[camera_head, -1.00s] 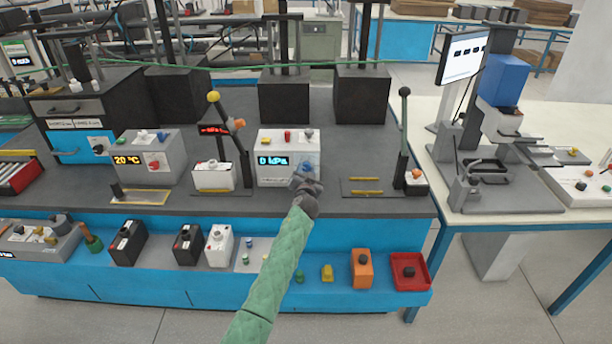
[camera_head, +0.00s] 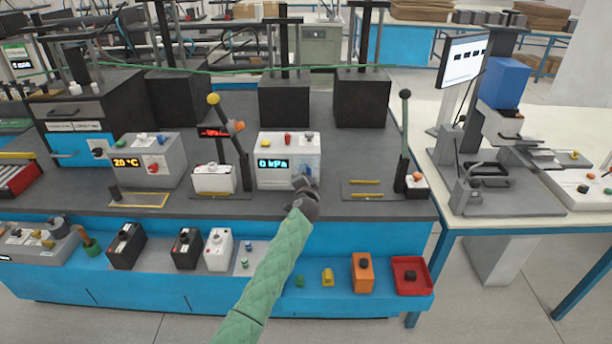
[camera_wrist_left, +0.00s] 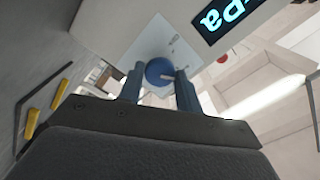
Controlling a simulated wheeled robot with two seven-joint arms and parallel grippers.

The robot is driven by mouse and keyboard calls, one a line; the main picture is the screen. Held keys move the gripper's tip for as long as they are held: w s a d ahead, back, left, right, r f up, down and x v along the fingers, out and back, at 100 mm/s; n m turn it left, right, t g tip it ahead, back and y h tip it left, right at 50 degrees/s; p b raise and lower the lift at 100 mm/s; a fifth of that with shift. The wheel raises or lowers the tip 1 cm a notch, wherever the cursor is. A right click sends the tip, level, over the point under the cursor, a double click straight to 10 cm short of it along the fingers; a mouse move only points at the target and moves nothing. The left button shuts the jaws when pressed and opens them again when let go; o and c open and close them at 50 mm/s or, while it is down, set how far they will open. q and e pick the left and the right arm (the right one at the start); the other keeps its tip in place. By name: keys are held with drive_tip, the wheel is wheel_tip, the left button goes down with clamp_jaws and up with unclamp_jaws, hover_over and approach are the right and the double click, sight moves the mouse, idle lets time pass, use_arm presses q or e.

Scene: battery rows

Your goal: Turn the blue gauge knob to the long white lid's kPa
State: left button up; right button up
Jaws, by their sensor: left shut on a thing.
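The gauge is a white box (camera_head: 271,178) on the dark bench in the head view, with a display (camera_head: 273,164) that reads 0 kPa. Its blue knob (camera_wrist_left: 160,71) shows in the left wrist view, round with a light pointer mark. My left gripper (camera_head: 304,182) is at the lower right of the box's front face. In the left wrist view its two fingers (camera_wrist_left: 160,84) stand on either side of the knob and are shut on it. My right gripper is not in view. I cannot make out a long white lid.
A grey box (camera_head: 152,165) reading 20 °C stands to the left. Levers with a yellow knob (camera_head: 213,99) and a black knob (camera_head: 405,94) rise on either side of the gauge. Several batteries, an orange block (camera_head: 362,272) and a red tray (camera_head: 411,286) sit on the front shelf.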

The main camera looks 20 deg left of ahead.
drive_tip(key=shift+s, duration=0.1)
use_arm(q)
drive_tip(key=o, duration=0.9)
drive_tip(key=shift+o, duration=0.2)
drive_tip(key=b+v, duration=0.2)
drive_tip(key=v, duration=0.5)
drive_tip(key=shift+s+d+b, duration=0.2)
drive_tip(key=shift+s+b, duration=0.1)
drive_tip(key=shift+s, duration=0.1)
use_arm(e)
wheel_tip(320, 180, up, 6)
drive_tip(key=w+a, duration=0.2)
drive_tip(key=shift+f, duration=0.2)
